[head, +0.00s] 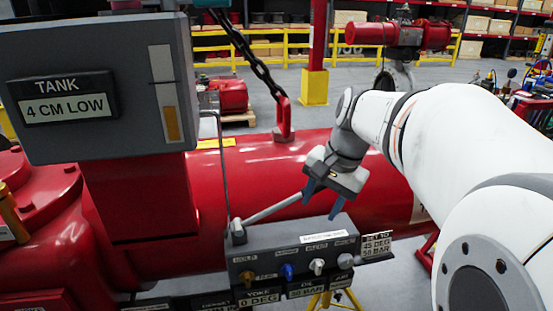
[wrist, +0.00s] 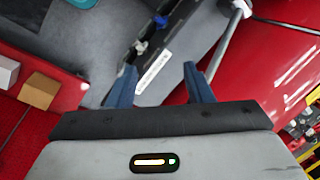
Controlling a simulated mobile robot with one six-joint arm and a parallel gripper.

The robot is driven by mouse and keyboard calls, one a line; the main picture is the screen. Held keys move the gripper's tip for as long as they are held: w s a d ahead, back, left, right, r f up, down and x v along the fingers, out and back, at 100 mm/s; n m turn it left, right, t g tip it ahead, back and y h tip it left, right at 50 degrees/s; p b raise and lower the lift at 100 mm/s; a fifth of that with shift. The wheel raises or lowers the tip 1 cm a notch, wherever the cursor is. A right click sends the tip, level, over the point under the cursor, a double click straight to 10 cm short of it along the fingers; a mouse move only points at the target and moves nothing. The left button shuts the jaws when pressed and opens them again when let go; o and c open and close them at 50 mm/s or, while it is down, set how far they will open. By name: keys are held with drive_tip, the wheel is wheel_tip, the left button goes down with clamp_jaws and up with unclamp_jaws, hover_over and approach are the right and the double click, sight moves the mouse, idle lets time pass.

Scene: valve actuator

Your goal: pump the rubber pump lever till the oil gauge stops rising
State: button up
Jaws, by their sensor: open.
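The pump lever (head: 272,209) is a grey rod that slopes up to the right from a pivot on the grey control block (head: 262,250). In the wrist view the rod (wrist: 227,42) runs down towards the right finger. My gripper (head: 322,198) is open, its blue fingers above the block by the lever's upper end. The fingers also show in the wrist view (wrist: 160,72). The oil gauge (head: 163,93) is an upright strip with amber in its lower part. The sign beside it (head: 65,98) reads TANK 4 CM LOW.
The block carries several knobs, one of them blue (head: 287,271). Signs read YOKE 0 DEG, 58 BAR and SET TO 45 DEG 58 BAR (head: 377,244). A large red cylinder (head: 265,170) lies behind the block. A chain (head: 252,62) hangs to a red lug (head: 284,120).

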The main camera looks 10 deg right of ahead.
drive_tip(key=w+d+r+m+y, duration=0.1)
drive_tip(key=w+d+m, duration=0.1)
drive_tip(key=w+d, duration=0.1)
drive_tip(key=w+d+r+m+y, duration=0.1)
drive_tip(key=w+d+m, duration=0.1)
drive_tip(key=w+d, duration=0.1)
drive_tip(key=w+d+r+m, duration=0.1)
drive_tip(key=w+d+m, duration=0.1)
drive_tip(key=w+m, duration=0.1)
drive_tip(key=shift+w+d+r+y, duration=0.25)
drive_tip(key=shift+w+d+y, duration=0.05)
drive_tip(key=shift+d+y, duration=0.1)
drive_tip(key=x, duration=0.7)
drive_tip(key=shift+a+f, duration=0.1)
drive_tip(key=shift+c, duration=0.6)
clamp_jaws()
